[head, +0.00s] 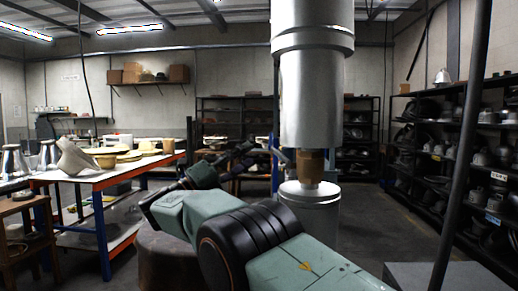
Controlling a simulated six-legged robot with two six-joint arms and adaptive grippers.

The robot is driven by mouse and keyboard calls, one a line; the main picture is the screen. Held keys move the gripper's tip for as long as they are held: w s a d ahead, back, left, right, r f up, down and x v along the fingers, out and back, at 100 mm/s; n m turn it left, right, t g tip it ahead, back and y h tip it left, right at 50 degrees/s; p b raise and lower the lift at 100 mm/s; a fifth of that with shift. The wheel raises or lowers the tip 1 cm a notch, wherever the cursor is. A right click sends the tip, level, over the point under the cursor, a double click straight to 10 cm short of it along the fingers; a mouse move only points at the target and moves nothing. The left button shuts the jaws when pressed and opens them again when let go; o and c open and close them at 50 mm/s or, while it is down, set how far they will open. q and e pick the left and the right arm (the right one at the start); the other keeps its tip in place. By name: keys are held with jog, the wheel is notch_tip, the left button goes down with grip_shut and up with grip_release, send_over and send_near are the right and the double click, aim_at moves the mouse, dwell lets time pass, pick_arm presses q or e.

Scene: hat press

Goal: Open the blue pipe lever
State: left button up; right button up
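A thick silver pipe (311,95) hangs down in the middle of the head view. A brass fitting (311,166) joins it to a lower silver section (310,192). A small blue piece, which looks like the blue pipe lever (283,156), shows at the left of the fitting. Its exact angle is too small to tell. My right arm reaches in from the lower right. Its dark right gripper (238,156) is left of the lever and appears apart from it. The gripper is small and dark, so its finger opening is unclear. My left gripper is out of view.
A table with a red edge (120,168) holds hats and metal forms at the left. Dark shelves (480,160) with hat moulds line the right wall. A dark slanted pole (463,150) stands at the right. Open floor (375,225) lies right of the pipe.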

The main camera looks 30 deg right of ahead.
jog(key=shift+v, duration=1.45)
